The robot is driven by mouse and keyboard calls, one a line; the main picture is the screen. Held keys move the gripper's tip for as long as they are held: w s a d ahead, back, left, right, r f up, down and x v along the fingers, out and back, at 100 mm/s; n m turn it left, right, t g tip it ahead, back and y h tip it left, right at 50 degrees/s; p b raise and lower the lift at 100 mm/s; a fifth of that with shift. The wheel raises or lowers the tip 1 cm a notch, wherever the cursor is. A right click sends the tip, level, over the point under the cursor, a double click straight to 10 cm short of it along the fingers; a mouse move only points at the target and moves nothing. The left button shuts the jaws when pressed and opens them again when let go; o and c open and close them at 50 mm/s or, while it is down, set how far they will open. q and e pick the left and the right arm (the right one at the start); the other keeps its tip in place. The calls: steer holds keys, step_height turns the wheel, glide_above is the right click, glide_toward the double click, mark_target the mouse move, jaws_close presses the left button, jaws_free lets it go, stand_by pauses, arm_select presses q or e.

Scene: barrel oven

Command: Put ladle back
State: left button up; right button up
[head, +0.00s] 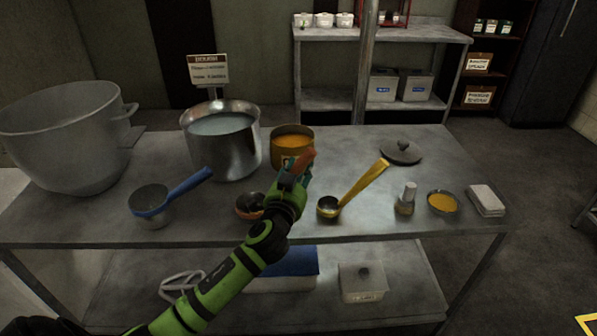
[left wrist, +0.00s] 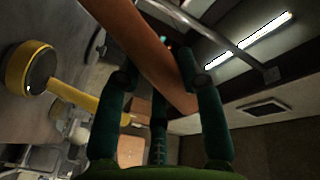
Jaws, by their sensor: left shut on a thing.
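My left gripper (head: 297,173) is shut on the red-orange handle of a ladle (head: 307,158), over the front middle of the steel table (head: 90,218). The handle (left wrist: 150,55) runs between the teal fingers in the left wrist view. The small dark bowl beside my forearm appears to be this ladle's; my arm partly hides it, and I cannot tell if it touches the table. A blue ladle (head: 152,208) lies to the left. A yellow ladle (head: 368,182) lies to the right and shows in the left wrist view (left wrist: 75,95). My right gripper is out of view.
A steel pot (head: 222,160), an orange-filled pot (head: 280,160) and a large grey bowl (head: 60,150) stand behind. A lid (head: 401,151), a small bottle (head: 406,200), an orange bowl (head: 443,212) and pale cloths (head: 486,199) are at the right. Bare tabletop separates several items.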

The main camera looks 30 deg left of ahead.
arm_select(q)
steer(key=shift+f, duration=0.1)
steer(key=o, duration=1.2)
steer(key=shift+r, duration=0.25)
steer(key=b+v, duration=0.1)
steer(key=v, duration=1.1)
steer(key=shift+f, duration=0.15)
